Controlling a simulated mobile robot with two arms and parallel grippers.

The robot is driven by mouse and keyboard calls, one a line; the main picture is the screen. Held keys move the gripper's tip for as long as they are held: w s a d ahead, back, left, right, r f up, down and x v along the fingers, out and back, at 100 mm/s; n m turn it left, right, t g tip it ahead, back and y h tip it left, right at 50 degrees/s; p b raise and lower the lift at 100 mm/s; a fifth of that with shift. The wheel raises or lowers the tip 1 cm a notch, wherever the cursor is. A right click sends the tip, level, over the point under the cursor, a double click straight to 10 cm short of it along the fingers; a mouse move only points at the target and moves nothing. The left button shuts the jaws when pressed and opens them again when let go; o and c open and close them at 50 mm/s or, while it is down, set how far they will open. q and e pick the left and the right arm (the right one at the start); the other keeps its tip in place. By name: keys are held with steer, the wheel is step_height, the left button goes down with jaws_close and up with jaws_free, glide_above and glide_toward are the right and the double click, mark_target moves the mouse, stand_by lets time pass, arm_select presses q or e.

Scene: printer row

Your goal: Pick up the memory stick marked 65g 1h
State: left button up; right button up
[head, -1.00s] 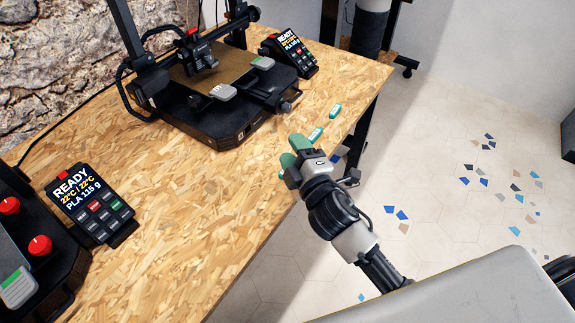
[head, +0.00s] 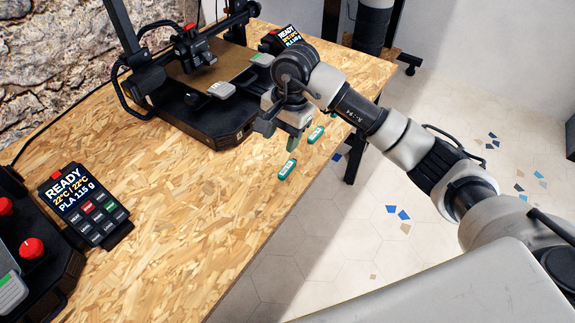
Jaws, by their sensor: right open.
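Two teal memory sticks with white labels lie on the wooden table, a nearer one (head: 287,169) and a farther one (head: 315,134). Their markings are too small to read, so I cannot tell which is 65g 1h. A bit of teal farther back, beside my arm, may be another stick, mostly hidden. My right gripper (head: 279,138) is open and empty, with fingers pointing down, above the table just behind and left of the nearer stick. It appears apart from both sticks. My left gripper is not in view.
A printer (head: 205,115) stands behind my right gripper, with a READY display (head: 288,40) beside it. Another display (head: 82,205) and a printer with red knobs are at the left. The wooden table (head: 190,220) is bare at front centre; its right edge runs close to the sticks.

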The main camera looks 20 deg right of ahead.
steer(key=d+h, duration=0.2)
steer(key=d, duration=0.1)
glide_above(292, 161)
steer(key=f, duration=0.4)
steer(key=shift+d, duration=0.2)
steer(key=shift+a+f, duration=0.15)
steer(key=shift+f, duration=2.7)
jaws_close()
steer(key=shift+r, duration=0.15)
